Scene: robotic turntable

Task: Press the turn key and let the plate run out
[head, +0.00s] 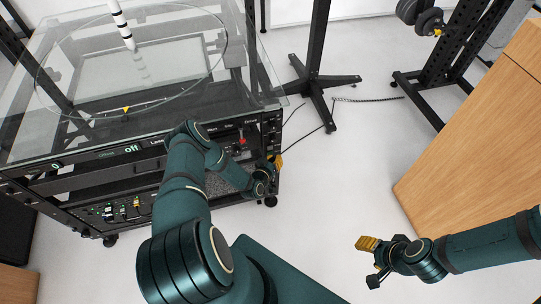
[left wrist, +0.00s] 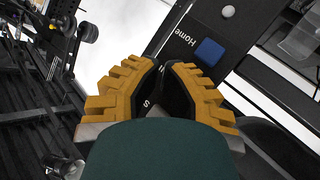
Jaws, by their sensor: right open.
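The turntable rig (head: 90,180) stands at the left in the head view, with a round clear plate (head: 190,60) on its glass top. Its front displays read "0" and "off" (head: 131,149). My left gripper (head: 275,163) is at the right end of the front panel. In the left wrist view my left gripper (left wrist: 160,66) has its yellow-tipped fingers together at the tips, nothing seen held. A blue key (left wrist: 210,52) labelled "Home" lies just beyond them. A letter "S" shows between the fingers; its key is mostly hidden. I cannot make out the turn key. My right gripper (head: 369,258) is open and empty over the floor.
A striped post (head: 122,25) stands over the plate, and a yellow marker (head: 126,110) sits by its front edge. A black stand (head: 318,90), a weight rack (head: 450,60) and a wooden cabinet (head: 480,130) stand to the right. The floor between is mostly clear.

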